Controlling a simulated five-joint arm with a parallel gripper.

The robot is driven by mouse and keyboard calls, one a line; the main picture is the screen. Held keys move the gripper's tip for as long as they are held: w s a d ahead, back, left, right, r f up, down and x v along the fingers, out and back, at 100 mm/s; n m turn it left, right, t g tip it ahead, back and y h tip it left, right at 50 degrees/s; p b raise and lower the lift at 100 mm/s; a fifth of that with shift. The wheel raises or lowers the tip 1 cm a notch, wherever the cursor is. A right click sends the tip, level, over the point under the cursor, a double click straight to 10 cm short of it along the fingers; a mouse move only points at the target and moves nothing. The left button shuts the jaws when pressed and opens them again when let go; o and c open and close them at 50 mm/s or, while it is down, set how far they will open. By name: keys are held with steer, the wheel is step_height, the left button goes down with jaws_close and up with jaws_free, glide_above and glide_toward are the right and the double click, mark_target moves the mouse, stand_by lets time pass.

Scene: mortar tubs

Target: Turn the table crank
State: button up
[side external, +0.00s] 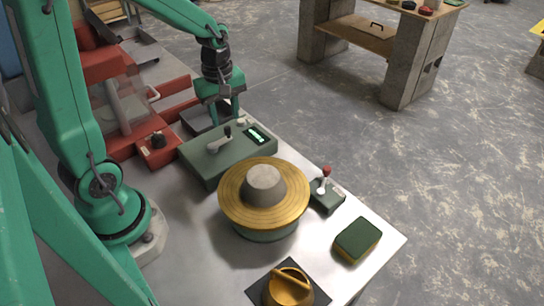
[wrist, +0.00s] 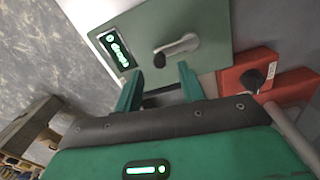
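The crank (side external: 218,143) is a short grey arm with an upright black knob, on top of a green box (side external: 205,165) with a lit display. In the wrist view, the crank (wrist: 180,46) lies just past my fingertips, its black knob towards them. My gripper (side external: 226,112) points down at the far side of the green box. In the wrist view, my gripper (wrist: 158,86) has its two green fingers apart with nothing between them. Whether a finger touches the box is unclear. A round gold table (side external: 234,203) with a grey centre stands in front of the box.
A red unit with a black knob (side external: 158,140) is left of the green box. A small box with a red-tipped lever (side external: 325,184), a green and yellow sponge (side external: 357,240) and a brass-coloured handled piece (side external: 288,288) lie right and front. Bare bench top (side external: 200,260) shows between.

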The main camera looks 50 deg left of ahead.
mark_target(227, 128)
steer(key=shift+f, duration=1.85)
jaws_close()
